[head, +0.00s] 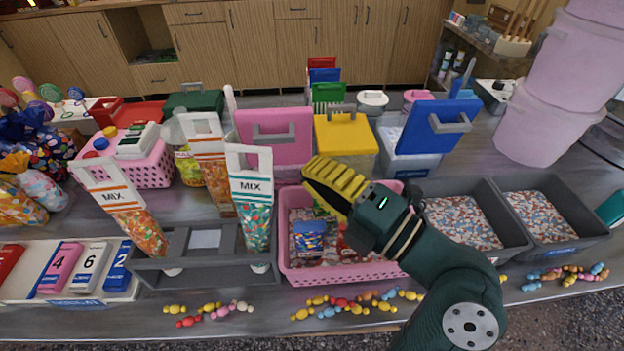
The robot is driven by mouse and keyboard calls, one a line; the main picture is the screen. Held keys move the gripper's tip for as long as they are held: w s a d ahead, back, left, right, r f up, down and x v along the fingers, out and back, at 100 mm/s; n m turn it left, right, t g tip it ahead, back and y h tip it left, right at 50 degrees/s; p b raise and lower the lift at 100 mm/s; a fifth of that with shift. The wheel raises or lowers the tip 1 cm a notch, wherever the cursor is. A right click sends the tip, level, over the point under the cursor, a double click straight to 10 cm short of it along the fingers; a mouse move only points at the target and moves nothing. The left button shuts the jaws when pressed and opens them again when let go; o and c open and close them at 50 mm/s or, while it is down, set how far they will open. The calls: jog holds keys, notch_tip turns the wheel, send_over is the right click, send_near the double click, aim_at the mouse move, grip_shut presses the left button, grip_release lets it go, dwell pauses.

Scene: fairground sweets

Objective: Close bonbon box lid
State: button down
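Several lidded boxes stand in a row behind the trays; I cannot tell which is the bonbon box. The blue lid (432,127) with a grey handle stands raised and tilted over a clear box (408,163) with pale contents. The pink lid (275,151) with a grey handle also looks tilted up. The yellow lid (344,135) looks shut on its box. My gripper (318,182), with ribbed yellow fingers, is over the pink basket, in front of the yellow-lidded box. It appears empty, apart from the lids; its finger gap is unclear.
The pink basket (340,274) holds small coloured packs. Grey sweet bins (568,247) stand to the right. Tall MIX bags (251,205) stand in a grey rack at left. Pink tubs (553,120) stand at back right. Loose sweets line the front edge.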

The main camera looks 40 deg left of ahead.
jog(key=a+b, duration=0.1)
jog(key=a, duration=0.6)
jog(key=shift+r, duration=0.4)
jog(key=shift+w+a+r, duration=0.1)
jog(key=shift+a, duration=0.05)
jog(key=shift+w+a+r+m+p, duration=0.15)
jog(key=shift+w+r+m+p, duration=0.15)
jog(key=shift+p, duration=0.1)
jog(key=shift+a+r+h+p, duration=0.1)
jog(key=shift+a+h+p, duration=0.05)
jog(key=shift+h+p, duration=0.2)
